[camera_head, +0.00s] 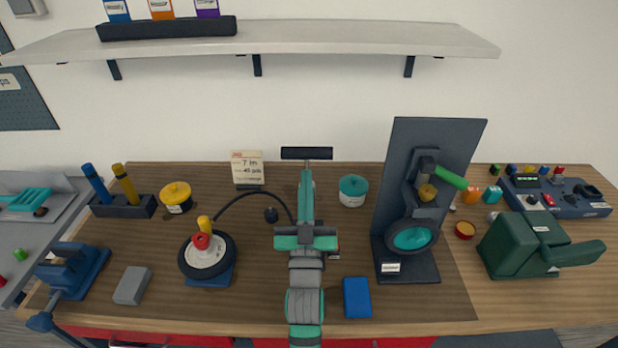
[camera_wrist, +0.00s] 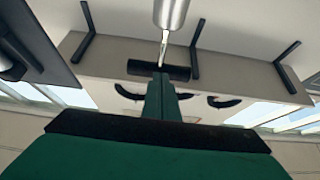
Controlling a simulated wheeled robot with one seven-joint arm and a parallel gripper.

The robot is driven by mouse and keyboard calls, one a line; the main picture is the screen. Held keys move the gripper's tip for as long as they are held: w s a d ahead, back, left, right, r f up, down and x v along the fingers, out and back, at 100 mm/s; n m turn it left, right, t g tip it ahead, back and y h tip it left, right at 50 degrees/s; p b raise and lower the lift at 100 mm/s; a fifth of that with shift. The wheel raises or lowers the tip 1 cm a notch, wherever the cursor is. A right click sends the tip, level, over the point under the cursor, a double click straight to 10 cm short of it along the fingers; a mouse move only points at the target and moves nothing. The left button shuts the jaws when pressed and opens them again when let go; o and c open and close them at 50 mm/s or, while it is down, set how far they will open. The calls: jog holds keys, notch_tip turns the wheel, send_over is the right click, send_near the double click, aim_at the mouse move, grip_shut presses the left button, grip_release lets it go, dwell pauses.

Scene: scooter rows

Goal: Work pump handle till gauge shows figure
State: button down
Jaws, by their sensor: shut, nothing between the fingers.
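The pump's black crossbar handle (camera_head: 307,153) stands above the back middle of the bench. In the wrist view the handle (camera_wrist: 145,69) sits on a thin rod, with part of the rod showing beside the silver barrel (camera_wrist: 171,12). In the head view my arm hides the barrel. My gripper (camera_head: 306,177) is shut and empty, its fingertips at the handle's middle; I cannot tell whether they touch it. A black hose (camera_head: 240,196) runs from the wheel (camera_head: 190,262) toward the pump.
A card (camera_head: 247,167) showing "7" and "45" stands behind. A teal tin (camera_head: 353,191), blue block (camera_head: 357,298), dark upright stand (camera_head: 440,140) and green machine (camera_head: 525,245) are to the right. A shelf (camera_head: 300,40) overhangs the back.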

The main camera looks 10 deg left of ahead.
jog(key=v, duration=0.7)
jog(key=shift+s, duration=0.15)
jog(key=shift+d+r, duration=0.1)
jog(key=shift+d, duration=0.05)
dwell(0.8)
